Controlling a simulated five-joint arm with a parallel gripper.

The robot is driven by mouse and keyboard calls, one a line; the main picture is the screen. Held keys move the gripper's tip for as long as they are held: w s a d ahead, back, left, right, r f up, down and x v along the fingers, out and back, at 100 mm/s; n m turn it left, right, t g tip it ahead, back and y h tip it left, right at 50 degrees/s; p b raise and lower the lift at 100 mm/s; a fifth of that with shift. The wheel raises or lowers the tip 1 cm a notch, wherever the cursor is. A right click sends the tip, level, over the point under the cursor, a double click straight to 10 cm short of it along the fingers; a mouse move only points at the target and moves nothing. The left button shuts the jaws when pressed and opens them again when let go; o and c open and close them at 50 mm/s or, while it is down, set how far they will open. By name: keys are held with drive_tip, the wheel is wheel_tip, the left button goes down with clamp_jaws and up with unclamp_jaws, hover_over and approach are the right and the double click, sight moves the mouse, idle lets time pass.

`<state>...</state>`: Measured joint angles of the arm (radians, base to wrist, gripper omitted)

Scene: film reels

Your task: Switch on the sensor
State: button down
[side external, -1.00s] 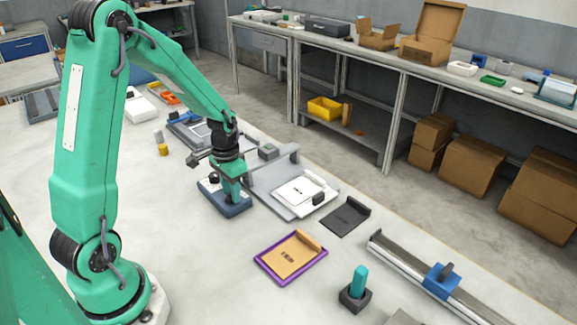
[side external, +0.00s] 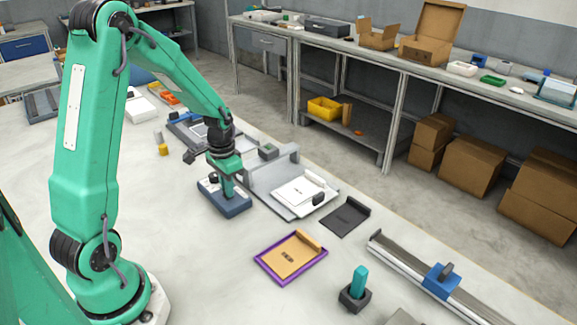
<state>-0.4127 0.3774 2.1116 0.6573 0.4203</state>
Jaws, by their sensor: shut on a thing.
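A low dark blue-grey box (side external: 225,204), which looks like the sensor, lies flat on the pale table under my gripper. A small dark round part shows at its upper left. My gripper (side external: 228,191) points down, with its fingertips at the top of the box. It is shut on a small part there, which looks like a knob or switch. The fingers hide most of that part, so I cannot tell its position.
A grey stand with white sheets (side external: 297,190) is close on the right. A dark plate (side external: 345,217), a purple-rimmed tray (side external: 272,277), a teal peg in a black holder (side external: 358,285) and a rail with a blue slider (side external: 440,280) lie further right.

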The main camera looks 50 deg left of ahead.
drive_tip(key=c, duration=1.5)
unclamp_jaws()
drive_tip(key=shift+a, duration=0.2)
drive_tip(key=shift+o, duration=0.2)
drive_tip(key=shift+r, duration=0.1)
drive_tip(key=shift+r, duration=3.8)
drive_tip(key=s+d+r+t, duration=0.5)
drive_tip(key=s+d+r, duration=0.7)
drive_tip(key=d, duration=0.3)
drive_tip(key=shift+s+d+r+t, duration=0.25)
drive_tip(key=shift+d+r+t, duration=0.1)
drive_tip(key=shift+r, duration=0.1)
